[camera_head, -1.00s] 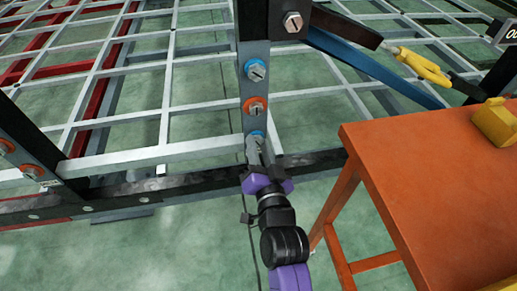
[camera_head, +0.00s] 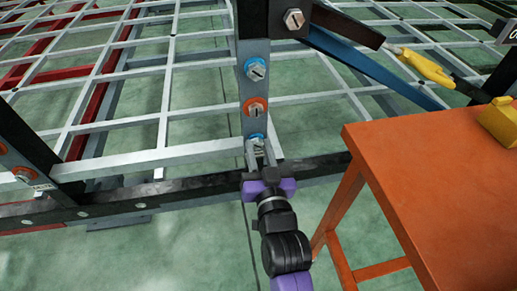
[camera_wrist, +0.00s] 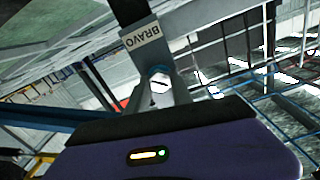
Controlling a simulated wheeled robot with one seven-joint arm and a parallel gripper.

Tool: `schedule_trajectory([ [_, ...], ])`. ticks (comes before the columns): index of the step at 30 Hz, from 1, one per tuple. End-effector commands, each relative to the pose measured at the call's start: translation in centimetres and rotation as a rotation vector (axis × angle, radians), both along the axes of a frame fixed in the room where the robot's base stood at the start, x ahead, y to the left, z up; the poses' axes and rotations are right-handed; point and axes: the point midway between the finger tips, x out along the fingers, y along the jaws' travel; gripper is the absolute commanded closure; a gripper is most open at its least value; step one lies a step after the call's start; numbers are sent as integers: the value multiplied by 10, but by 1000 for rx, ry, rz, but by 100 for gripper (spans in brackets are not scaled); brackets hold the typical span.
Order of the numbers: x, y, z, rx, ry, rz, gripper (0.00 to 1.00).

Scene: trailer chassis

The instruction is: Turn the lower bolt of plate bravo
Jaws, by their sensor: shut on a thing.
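Plate bravo (camera_head: 244,90) is a grey upright plate on a dark post in the head view. It carries an upper bolt with a blue ring (camera_head: 256,69), a middle bolt with an orange ring (camera_head: 255,107) and a lower bolt with a blue ring (camera_head: 256,140). My gripper (camera_head: 260,155) reaches up from below, its two grey fingers shut on the lower bolt's head and partly hiding it. The wrist view shows the lower bolt (camera_wrist: 160,80) between the fingers (camera_wrist: 161,92), beside a label reading BRAVO (camera_wrist: 141,37).
An orange table (camera_head: 425,190) stands close on the right, with a yellow object (camera_head: 498,122) on it. A yellow-handled tool (camera_head: 425,66) shows behind it. A dark rail (camera_head: 180,188) crosses just behind my gripper. Another post with orange-ringed bolts (camera_head: 22,174) stands at left.

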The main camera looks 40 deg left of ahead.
Motion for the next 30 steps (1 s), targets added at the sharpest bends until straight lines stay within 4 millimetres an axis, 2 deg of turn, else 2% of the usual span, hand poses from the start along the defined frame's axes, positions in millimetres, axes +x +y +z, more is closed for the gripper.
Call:
schedule_trajectory([
  [6, 0, 1, 0, 0, 0, 2, 100],
  [7, 0, 1, 0, 0, 0, 2, 67],
  [9, 0, 1, 0, 0, 0, 2, 53],
  [10, 0, 1, 0, 0, 1, 2, 51],
  [20, -1, -1, 0, 1, 2, 0, 51],
  [23, -6, -8, -1, 1, 3, -2, 51],
  [30, -30, -35, -2, 1, 5, -2, 51],
])
